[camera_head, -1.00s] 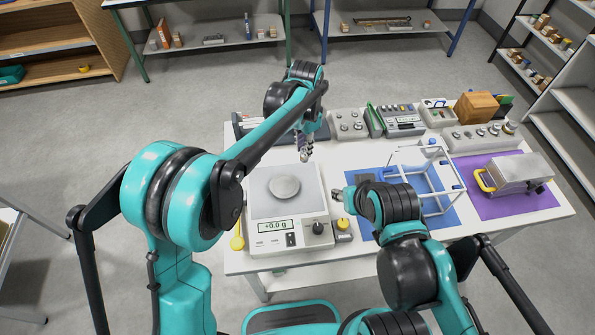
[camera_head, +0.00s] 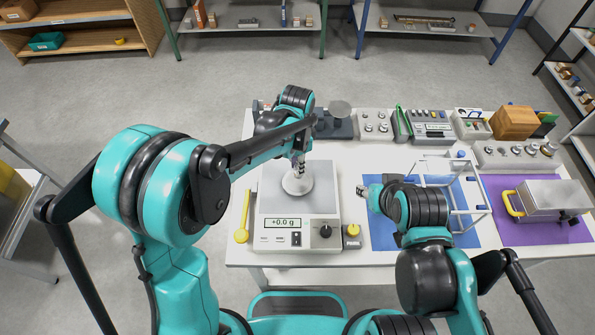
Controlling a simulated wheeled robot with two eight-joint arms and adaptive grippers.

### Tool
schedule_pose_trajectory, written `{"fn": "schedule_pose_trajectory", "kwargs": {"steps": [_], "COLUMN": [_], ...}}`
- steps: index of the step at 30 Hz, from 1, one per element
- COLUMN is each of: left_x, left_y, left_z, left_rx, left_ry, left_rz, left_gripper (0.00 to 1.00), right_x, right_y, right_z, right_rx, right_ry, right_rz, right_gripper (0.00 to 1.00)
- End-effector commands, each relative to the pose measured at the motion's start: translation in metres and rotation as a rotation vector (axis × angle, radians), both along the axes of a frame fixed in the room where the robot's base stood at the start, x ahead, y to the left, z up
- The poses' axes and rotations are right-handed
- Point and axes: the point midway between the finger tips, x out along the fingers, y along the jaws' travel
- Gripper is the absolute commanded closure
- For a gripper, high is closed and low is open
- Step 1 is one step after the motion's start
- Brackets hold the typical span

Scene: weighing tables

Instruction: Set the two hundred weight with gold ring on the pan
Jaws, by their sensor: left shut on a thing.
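The balance (camera_head: 270,208) stands on the white table, with a round silver pan (camera_head: 290,187) on top and a display reading +0.0 g. My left gripper (camera_head: 298,168) points down over the pan's middle, shut on a small metallic weight that is mostly hidden by the fingers. Its gold ring and marking are too small to make out. I cannot tell whether the weight touches the pan. My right gripper (camera_head: 364,190) hangs low at the blue mat's left edge, right of the balance; its fingers are too small to read.
A yellow spoon-like tool (camera_head: 242,222) lies left of the balance, and a small box with a yellow knob (camera_head: 352,231) stands at its right. A white frame (camera_head: 466,196) stands on the blue mat (camera_head: 409,234). A metal case (camera_head: 545,198) rests on purple.

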Motion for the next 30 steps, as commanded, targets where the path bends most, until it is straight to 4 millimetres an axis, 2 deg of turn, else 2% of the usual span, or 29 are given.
{"fn": "schedule_pose_trajectory", "kwargs": {"steps": [6,18,19,21,30], "left_x": [0.001,0.0,0.0,0.0,0.0], "left_y": [0.0,-0.001,0.0,-0.001,-0.001], "left_z": [-0.034,-0.04,-0.039,-0.038,-0.037], "left_rx": [0.0,0.0,0.0,0.0,0.0], "left_ry": [0.0,0.0,0.0,0.0,0.0], "left_rz": [0.0,0.001,0.001,0.001,0.001], "left_gripper": [1.0,1.0,0.72,0.59,0.59], "right_x": [0.0,0.0,0.0,0.0,0.0], "right_y": [0.0,0.0,0.0,0.0,0.0], "right_z": [-0.011,-0.015,-0.013,-0.013,-0.012], "right_rx": [0.0,0.0,0.0,0.0,0.0], "right_ry": [0.0,0.0,0.0,0.0,0.0], "right_rz": [0.0,0.0,0.0,0.0,0.0], "right_gripper": [0.6,0.6,0.6,0.6,0.6]}}
